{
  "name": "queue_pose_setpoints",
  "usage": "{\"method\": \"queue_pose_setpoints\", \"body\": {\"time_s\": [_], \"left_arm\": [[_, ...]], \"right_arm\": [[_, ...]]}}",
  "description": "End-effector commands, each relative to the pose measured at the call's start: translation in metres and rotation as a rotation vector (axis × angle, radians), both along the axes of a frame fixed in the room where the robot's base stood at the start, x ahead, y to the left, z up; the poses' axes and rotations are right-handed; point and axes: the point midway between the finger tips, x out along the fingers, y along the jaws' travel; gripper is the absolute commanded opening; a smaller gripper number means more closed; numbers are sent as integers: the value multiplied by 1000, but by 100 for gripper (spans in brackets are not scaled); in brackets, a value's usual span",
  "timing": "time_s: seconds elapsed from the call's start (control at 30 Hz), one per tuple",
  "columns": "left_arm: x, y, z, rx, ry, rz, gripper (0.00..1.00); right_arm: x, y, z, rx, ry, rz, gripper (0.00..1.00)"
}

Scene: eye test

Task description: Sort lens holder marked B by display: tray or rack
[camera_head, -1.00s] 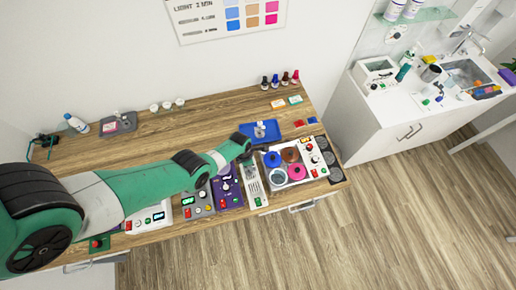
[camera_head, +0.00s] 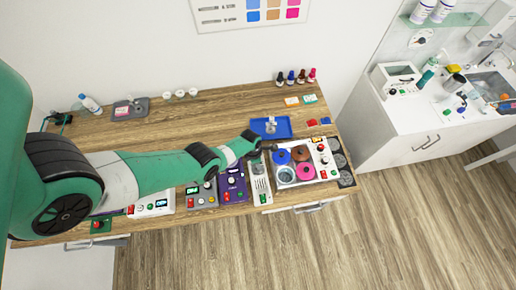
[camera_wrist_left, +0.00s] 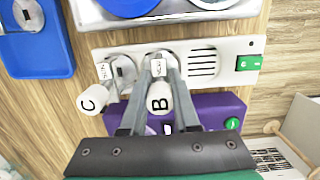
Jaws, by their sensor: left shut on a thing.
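The lens holder marked B (camera_wrist_left: 158,98) has a white cylindrical end with a black B. My left gripper (camera_wrist_left: 160,72) is shut on it, one finger on each side, over a pale grey panel (camera_wrist_left: 225,62). A holder marked C (camera_wrist_left: 93,98) stands just left of it in the left wrist view, untouched. Small labels near both holders are too small to read. A blue tray (camera_wrist_left: 40,62) lies to the left with a metal item on it. In the head view, the left gripper (camera_head: 262,146) is just below the blue tray (camera_head: 284,130), its fingers barely visible. No rack can be made out for certain.
A white tray unit with round coloured pots, including a pink one (camera_head: 305,173), stands right of the panel (camera_head: 260,188). A purple device (camera_head: 232,184) with knobs stands on its left. Small bottles (camera_head: 291,77) stand at the back.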

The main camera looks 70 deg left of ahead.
Motion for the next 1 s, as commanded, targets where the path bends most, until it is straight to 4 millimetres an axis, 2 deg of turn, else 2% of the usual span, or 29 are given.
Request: {"method": "queue_pose_setpoints", "body": {"time_s": [0.67,0.7,0.9,1.0], "left_arm": [[0,0,-6,0,0,0,0],[0,0,-6,0,0,0,31],[0,0,-6,0,0,0,64],[0,0,-6,0,0,0,64]], "right_arm": [[0,0,-6,0,0,0,50],[0,0,-6,0,0,0,50],[0,0,-6,0,0,0,50],[0,0,-6,0,0,0,50]]}}
